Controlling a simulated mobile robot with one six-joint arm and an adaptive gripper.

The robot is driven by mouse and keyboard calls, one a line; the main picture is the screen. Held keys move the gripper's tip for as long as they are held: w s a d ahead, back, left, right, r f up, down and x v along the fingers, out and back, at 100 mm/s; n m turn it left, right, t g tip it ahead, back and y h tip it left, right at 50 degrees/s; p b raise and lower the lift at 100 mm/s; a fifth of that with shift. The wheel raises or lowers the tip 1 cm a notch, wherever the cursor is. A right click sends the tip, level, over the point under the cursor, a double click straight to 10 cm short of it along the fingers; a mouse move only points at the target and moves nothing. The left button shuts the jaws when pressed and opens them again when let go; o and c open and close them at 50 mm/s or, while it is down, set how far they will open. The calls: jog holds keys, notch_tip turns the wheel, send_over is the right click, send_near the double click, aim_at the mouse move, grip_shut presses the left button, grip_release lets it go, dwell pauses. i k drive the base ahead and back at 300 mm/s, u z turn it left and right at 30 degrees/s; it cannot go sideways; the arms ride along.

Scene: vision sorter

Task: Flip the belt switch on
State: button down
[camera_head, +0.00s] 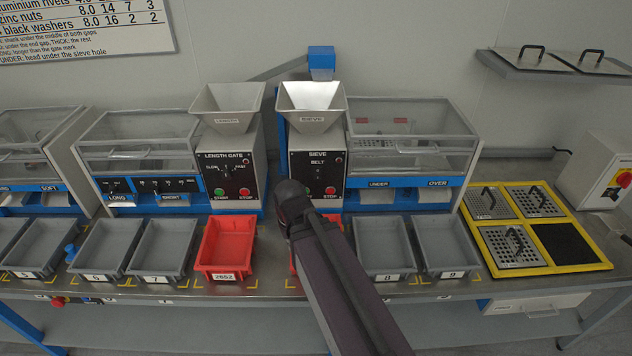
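The sieve machine's black control panel (329,180) stands at the middle of the bench, marked SIEVE and BELT. The belt switch (318,173) is a small dark knob under the BELT label. Its setting is too small to tell. Below it on the panel are a green start button and a red stop button (330,191). My dark arm reaches up from the bottom of the picture, and its rounded upper end covers the panel's lower left corner. My gripper does not show; it is hidden behind the arm or out of sight.
The length gate panel (228,177) is to the left, with a metal hopper (228,104) above. A red bin (226,247) stands in front of it; another is mostly behind my arm. Grey bins (384,249) line the front edge. A yellow-framed rack (569,268) is at right.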

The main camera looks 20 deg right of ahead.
aim_at(317, 171)
jog(key=u, duration=0.35)
jog(key=k, duration=1.75)
jog(key=z, duration=0.3)
jog(key=i, duration=1.05)
jog(key=z, duration=0.1)
